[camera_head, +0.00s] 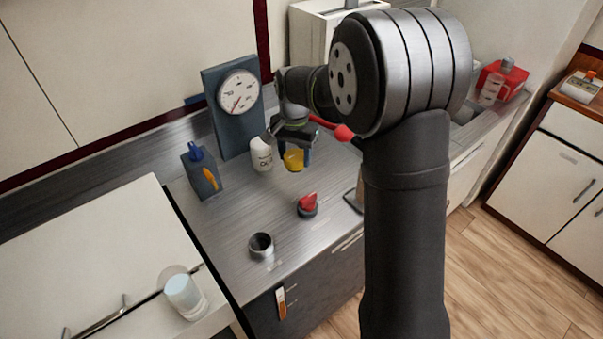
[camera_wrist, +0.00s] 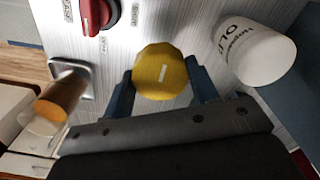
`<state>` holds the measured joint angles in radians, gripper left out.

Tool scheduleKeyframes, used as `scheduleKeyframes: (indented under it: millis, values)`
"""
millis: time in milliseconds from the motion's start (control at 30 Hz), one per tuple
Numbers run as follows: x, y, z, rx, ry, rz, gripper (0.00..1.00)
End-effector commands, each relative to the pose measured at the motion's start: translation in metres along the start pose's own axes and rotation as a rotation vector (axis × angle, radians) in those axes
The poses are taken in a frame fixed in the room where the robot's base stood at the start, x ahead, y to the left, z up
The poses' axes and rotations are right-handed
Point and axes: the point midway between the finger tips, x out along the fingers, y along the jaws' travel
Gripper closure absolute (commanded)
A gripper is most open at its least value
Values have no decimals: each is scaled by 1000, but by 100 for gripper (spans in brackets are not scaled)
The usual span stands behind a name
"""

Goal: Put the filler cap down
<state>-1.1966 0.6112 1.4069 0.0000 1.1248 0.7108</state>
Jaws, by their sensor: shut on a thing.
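The yellow filler cap (camera_wrist: 161,70) is between the two blue fingers of my gripper (camera_wrist: 159,82), which are shut on its sides. In the head view the cap (camera_head: 293,160) shows below my gripper (camera_head: 291,148), over the metal bench top (camera_head: 232,217) and just right of the white oil bottle (camera_head: 261,155). The cap's underside is hidden, so I cannot tell whether it touches the bench. A dark open round neck (camera_head: 261,245) stands near the bench's front edge, well away from the cap.
The oil bottle (camera_wrist: 255,48) stands close to the right finger. A red knob (camera_head: 308,203) is on the bench in front. A gauge panel (camera_head: 239,93) and a blue box with a yellow lever (camera_head: 202,172) stand at the back left. A red-ball lever (camera_head: 343,132) is near my wrist.

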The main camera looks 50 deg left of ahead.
Motion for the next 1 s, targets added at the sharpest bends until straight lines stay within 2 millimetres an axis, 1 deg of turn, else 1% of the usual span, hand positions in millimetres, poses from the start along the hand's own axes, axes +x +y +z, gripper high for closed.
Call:
scheduleKeyframes:
  millis: [33, 100, 333, 533, 900, 933, 1000]
  values:
    - [10, 0, 1, -1, -2, 2, 66]
    - [21, 0, 1, -1, -1, 1, 66]
    - [40, 0, 1, -2, -1, 1, 66]
    - [67, 0, 1, -3, -1, 1, 66]
    - [71, 0, 1, -3, 1, -1, 66]
    - [72, -1, 1, -3, 1, -1, 44]
    - [71, -1, 1, -3, 1, -1, 31]
